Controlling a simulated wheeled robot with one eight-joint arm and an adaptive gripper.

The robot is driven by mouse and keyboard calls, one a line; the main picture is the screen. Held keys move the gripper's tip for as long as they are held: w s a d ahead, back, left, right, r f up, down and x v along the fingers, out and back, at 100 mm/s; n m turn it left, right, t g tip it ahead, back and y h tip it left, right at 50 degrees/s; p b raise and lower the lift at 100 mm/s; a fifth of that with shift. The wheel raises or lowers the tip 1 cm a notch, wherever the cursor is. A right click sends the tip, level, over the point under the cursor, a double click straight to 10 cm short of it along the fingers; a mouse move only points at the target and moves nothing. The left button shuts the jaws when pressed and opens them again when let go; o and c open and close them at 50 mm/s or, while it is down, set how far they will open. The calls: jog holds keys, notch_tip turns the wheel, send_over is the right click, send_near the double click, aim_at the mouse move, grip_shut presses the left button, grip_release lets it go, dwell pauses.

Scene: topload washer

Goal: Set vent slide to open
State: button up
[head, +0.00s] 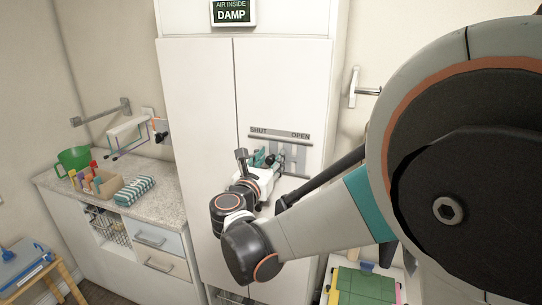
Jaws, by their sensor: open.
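The vent slide panel (297,153) is a grey piece on the tall white cabinet's right door. Above it runs a label strip (280,134) reading SHUT at its left end and OPEN at its right end. My gripper (264,157) is open in front of the left part of the panel, under the SHUT side. The gripper and my arm hide the left and lower parts of the panel. I cannot tell where the slide's knob stands or whether the fingers touch it. A small display (232,13) above the doors reads AIR INSIDE DAMP.
A counter (166,202) at the left holds a green mug (73,160), a box of colourful items (98,182) and a striped pouch (134,190). A wall handle (357,90) is right of the cabinet. My arm fills the right side. A small table (57,271) stands lower left.

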grip_shut()
jog(key=shift+s+d, duration=0.2)
jog(key=shift+d, duration=0.4)
jog(key=shift+s+d, duration=0.2)
jog(key=shift+d, duration=0.4)
grip_release()
jog(key=shift+a, duration=0.15)
